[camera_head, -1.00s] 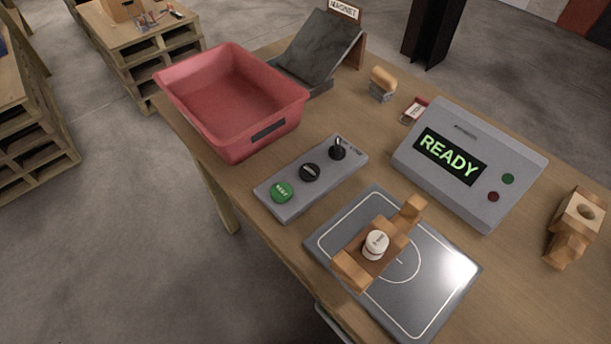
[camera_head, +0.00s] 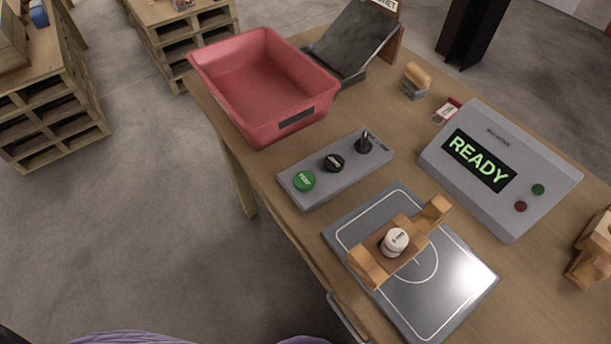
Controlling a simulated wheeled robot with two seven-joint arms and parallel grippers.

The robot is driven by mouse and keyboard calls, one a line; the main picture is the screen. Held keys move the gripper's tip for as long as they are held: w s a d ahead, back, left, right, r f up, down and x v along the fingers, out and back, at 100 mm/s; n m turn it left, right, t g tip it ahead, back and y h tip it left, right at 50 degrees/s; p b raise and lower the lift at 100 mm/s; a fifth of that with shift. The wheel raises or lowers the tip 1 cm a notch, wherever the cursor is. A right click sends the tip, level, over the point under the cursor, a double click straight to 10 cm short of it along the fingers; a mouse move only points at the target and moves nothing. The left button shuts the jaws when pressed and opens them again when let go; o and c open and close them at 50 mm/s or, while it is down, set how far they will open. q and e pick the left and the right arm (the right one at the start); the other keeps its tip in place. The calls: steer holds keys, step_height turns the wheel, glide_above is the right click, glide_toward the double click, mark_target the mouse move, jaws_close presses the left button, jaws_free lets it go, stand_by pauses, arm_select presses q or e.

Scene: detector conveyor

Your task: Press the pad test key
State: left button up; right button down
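A grey pad (camera_head: 443,297) with a white outline lies near the table's front edge. On it sits a wooden holder (camera_head: 437,211) with raised ends, with a small white round piece (camera_head: 396,241) in its middle; its lettering is too small to read. A grey control panel (camera_head: 330,189) lies beyond the pad, with a green button (camera_head: 304,180), a black round control (camera_head: 334,162) and a black lever switch (camera_head: 364,145). Their labels are too small to read surely. I cannot tell which piece is the pad test key. Neither gripper is in view.
A grey box (camera_head: 547,208) behind the pad shows READY, with a green and a red button. A red bin (camera_head: 240,98), a dark sloped plate (camera_head: 352,40), a stamp-like block (camera_head: 415,80) and a wooden block (camera_head: 594,250) stand on the table.

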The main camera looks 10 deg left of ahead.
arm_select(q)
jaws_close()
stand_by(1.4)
